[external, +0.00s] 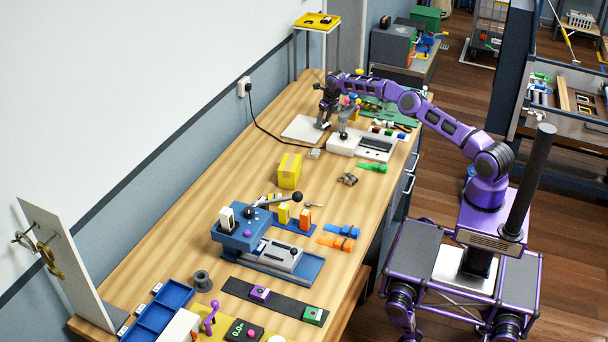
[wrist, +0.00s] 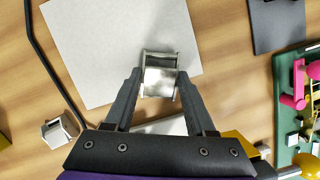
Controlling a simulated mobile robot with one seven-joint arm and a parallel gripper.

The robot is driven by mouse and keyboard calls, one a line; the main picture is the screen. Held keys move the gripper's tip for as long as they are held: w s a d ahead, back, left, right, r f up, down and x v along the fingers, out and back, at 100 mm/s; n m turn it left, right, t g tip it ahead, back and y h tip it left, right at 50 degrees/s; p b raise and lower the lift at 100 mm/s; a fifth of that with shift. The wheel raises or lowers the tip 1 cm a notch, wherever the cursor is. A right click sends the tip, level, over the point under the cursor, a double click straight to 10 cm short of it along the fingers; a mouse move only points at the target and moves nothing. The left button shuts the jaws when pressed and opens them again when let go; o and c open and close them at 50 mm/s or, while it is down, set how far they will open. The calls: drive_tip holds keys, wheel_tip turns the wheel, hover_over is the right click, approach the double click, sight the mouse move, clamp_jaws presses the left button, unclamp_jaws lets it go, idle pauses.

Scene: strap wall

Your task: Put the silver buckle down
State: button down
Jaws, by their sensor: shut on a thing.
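The silver buckle (wrist: 160,76), a shiny metal piece with side plates, sits between the two dark fingertips of my gripper (wrist: 158,86) in the wrist view. The fingers are shut on its sides. Behind it lies a white square sheet (wrist: 105,45), and the buckle overlaps the sheet's near edge in that view. In the external view my gripper (external: 323,122) points down at the right side of the white sheet (external: 299,130), at the far part of the bench. The buckle is too small to make out there. I cannot tell whether it touches the sheet.
A white and grey device (external: 362,145) stands right of the sheet. A small pale block (external: 314,154) lies in front of it, near a black cable (external: 266,129). A green board (external: 386,110) with small parts is farther right. A yellow box (external: 289,171) stands nearer on the wooden bench.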

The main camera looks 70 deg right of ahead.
drive_tip(key=shift+f, duration=0.15)
drive_tip(key=shift+f, duration=0.1)
drive_tip(key=shift+c, duration=1.2)
unclamp_jaws()
drive_tip(key=shift+r, duration=0.25)
drive_tip(key=v, duration=1.2)
drive_tip(key=shift+a+f, duration=0.15)
